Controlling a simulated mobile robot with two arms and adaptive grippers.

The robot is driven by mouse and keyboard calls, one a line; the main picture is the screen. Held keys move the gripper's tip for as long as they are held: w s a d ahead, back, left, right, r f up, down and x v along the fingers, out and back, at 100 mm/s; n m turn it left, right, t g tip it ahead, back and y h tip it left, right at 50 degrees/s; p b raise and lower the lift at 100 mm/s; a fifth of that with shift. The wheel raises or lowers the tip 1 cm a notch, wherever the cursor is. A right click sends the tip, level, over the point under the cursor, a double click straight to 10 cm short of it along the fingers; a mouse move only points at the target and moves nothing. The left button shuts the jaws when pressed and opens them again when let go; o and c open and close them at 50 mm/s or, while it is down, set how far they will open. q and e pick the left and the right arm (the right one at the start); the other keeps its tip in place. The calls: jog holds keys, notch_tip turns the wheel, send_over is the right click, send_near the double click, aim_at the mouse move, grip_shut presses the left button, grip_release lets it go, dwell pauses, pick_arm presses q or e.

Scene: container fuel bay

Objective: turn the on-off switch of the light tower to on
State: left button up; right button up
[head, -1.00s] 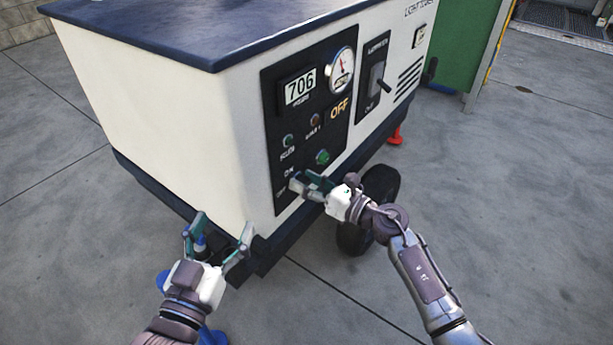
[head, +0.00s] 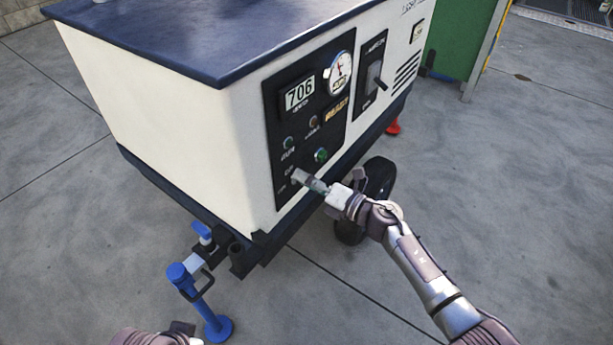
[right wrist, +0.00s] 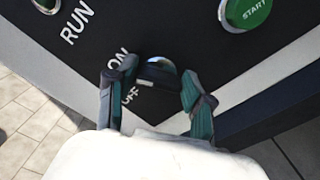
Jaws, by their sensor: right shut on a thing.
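The light tower is a white cabinet (head: 180,110) with a dark blue lid. Its black panel (head: 275,120) carries the on-off switch, a round knob marked ON and OFF. In the right wrist view the knob (right wrist: 158,68) sits between the fingers of my right gripper (right wrist: 152,80), which is shut on it. In the head view my right gripper (head: 308,183) is at the panel's lower edge and hides most of the knob. The small display (head: 336,110) appears to read READY in amber. Only a part of my left arm shows at the bottom edge; its fingers cannot be made out.
A green START button (head: 321,155) is just above the switch, also seen in the right wrist view (right wrist: 247,8). A lever (head: 376,80) stands out on a second panel to the right. A blue jack (head: 205,300) stands at the front corner. Open concrete surrounds the cabinet.

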dwell(0.6)
jog(key=o, duration=1.2)
jog(key=shift+c, duration=0.2)
jog(key=shift+d, duration=0.1)
jog(key=v, duration=1.2)
